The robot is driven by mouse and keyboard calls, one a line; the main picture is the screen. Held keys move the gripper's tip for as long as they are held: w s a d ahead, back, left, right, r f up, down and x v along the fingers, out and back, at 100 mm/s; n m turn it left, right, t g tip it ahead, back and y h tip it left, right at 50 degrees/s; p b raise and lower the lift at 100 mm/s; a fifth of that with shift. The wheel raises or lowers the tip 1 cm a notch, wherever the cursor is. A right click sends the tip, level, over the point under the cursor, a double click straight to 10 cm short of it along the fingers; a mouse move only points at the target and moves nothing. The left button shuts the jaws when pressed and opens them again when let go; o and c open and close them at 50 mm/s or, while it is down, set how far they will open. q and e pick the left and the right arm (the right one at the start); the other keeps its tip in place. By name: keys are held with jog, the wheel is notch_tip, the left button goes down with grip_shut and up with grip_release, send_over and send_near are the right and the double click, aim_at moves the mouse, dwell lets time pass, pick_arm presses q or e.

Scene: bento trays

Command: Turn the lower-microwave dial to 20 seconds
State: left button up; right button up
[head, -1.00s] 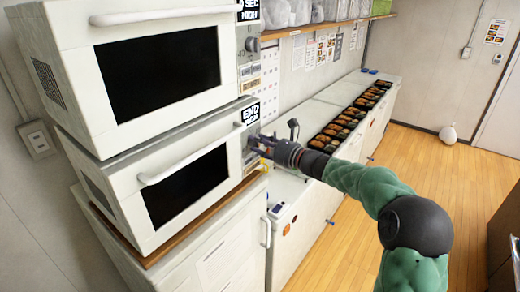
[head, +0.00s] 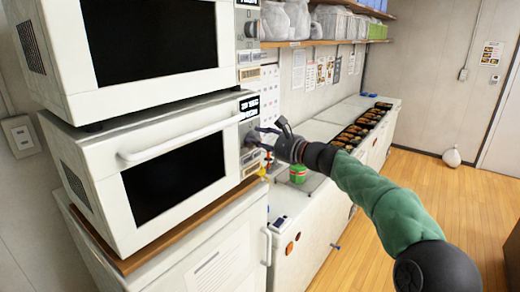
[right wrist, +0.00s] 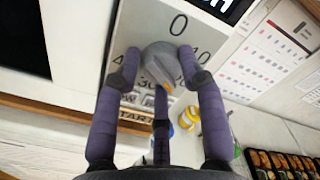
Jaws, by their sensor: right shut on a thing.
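The lower microwave (head: 100,160) is white, with a dark window and a closed door. Below the display, my right gripper (head: 262,138) reaches in from the right to the control panel. In the right wrist view, the round grey dial (right wrist: 158,62) sits between the purple fingers of my right gripper (right wrist: 156,72), which are shut on it. An orange mark shows at the dial's lower edge. Printed numbers, among them 0, 10 and 30, surround it, partly covered by fingers. My left gripper is out of view.
The upper microwave (head: 70,80) stands on the lower one. Right of them a counter (head: 318,200) carries a green and red can (head: 298,173) and several black food trays (head: 350,138). A shelf (head: 320,42) hangs above.

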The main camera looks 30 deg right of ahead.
jog(key=shift+s+r+n+b, duration=0.1)
jog(key=shift+r+n+b, duration=0.25)
jog(key=shift+r+n, duration=0.1)
jog(key=o, duration=0.9)
jog(key=shift+o, duration=1.1)
jog(key=shift+a, duration=0.3)
jog(key=shift+d+f, duration=0.15)
jog(key=shift+f, duration=0.15)
jog(key=shift+s+d, duration=0.2)
jog(key=shift+s, duration=0.15)
jog(key=v, duration=1.1)
